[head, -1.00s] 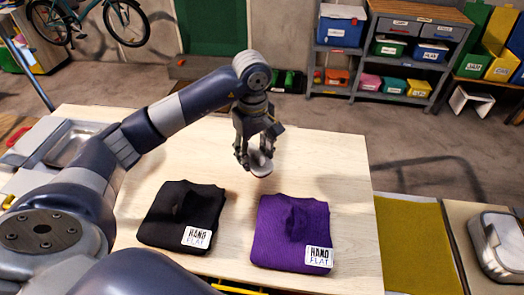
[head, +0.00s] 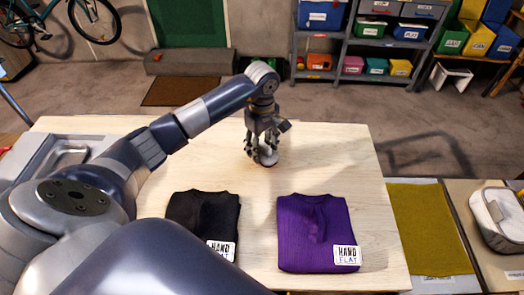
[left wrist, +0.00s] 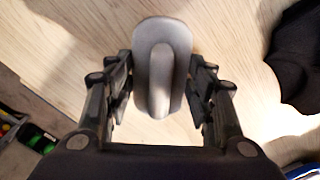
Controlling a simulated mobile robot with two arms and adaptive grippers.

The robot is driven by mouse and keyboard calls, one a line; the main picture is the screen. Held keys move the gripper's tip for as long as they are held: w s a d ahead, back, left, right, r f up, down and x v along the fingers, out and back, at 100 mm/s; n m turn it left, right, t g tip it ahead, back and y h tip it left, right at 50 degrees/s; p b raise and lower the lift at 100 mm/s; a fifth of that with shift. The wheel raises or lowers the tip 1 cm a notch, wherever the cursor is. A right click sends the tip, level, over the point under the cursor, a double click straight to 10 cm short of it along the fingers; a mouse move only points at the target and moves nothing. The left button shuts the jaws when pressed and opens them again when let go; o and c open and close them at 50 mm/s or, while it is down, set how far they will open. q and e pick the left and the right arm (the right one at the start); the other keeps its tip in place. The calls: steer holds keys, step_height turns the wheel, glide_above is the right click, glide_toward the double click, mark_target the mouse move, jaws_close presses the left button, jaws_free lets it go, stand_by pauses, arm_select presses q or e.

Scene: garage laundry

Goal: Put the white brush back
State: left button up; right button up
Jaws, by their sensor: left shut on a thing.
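My left gripper (head: 262,147) is shut on the white brush (head: 268,157), which looks pale grey. It holds the brush over the far middle part of the pale wooden table (head: 335,160), beyond the two folded garments. Whether the brush touches the table is unclear. In the left wrist view, the brush (left wrist: 160,62) shows as a rounded oblong with a raised ridge, between the two fingers. My right gripper is not in view.
A folded black garment (head: 190,212) and a folded purple garment (head: 310,225) lie on the table's near side, both tagged "HAND FLAT". A metal tray (head: 48,160) is at the left. A mustard mat (head: 430,225) and a white-lidded container (head: 505,215) are at the right.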

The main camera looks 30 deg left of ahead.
mark_target(262, 153)
arm_select(q)
step_height(262, 153, down, 2)
steer(key=shift+f+p, duration=0.2)
steer(key=shift+p, duration=0.2)
steer(key=shift+f, duration=0.45)
steer(key=o, duration=0.5)
steer(key=shift+f, duration=0.1)
steer(key=o, duration=0.4)
steer(key=shift+o, duration=0.2)
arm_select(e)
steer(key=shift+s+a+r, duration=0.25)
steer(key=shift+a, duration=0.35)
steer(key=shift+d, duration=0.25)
